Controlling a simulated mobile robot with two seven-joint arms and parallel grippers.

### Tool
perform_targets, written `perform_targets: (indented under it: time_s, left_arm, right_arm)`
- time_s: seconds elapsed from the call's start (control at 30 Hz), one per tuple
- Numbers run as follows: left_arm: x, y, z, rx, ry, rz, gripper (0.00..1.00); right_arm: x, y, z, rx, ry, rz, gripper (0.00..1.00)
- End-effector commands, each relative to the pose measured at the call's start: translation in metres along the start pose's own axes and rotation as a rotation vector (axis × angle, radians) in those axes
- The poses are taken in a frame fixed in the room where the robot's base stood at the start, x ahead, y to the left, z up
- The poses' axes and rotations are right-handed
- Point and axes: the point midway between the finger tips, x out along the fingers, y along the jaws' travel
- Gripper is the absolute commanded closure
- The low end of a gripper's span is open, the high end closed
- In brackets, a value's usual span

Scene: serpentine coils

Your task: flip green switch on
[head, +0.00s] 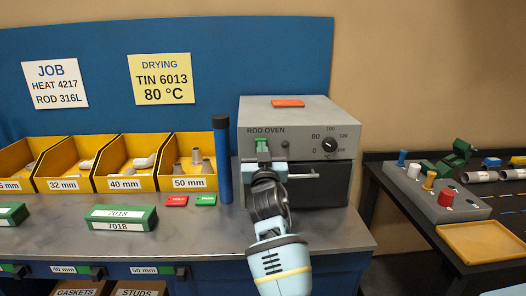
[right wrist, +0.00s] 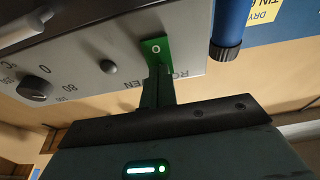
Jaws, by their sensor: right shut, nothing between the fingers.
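The green switch (head: 262,144) is on the front of the grey rod oven (head: 305,112), under the words ROD OVEN. In the right wrist view the green switch (right wrist: 155,47) shows a white O mark. My right gripper (head: 264,160) is shut and empty, with its fingertips at the lower part of the switch in the head view. In the right wrist view the closed fingers (right wrist: 158,70) overlap the switch's edge and hide part of it. I cannot tell whether they touch it. My left gripper is not in view.
A dial (head: 330,145) and a small dark lamp (head: 285,144) sit right of the switch. The oven door handle (head: 305,176) sticks out below. A blue cylinder (head: 222,165) stands close on the left. Yellow bins (head: 112,183) line the bench; another table with a grey control box (head: 437,205) is right.

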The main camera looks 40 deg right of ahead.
Motion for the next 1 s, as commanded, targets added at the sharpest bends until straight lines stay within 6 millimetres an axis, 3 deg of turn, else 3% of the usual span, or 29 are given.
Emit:
perform_targets:
  time_s: [1.0]
  left_arm:
    - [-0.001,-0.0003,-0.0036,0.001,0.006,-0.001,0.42]
  right_arm:
    - [0.0066,0.0019,-0.0048,0.001,0.0,0.0,1.0]
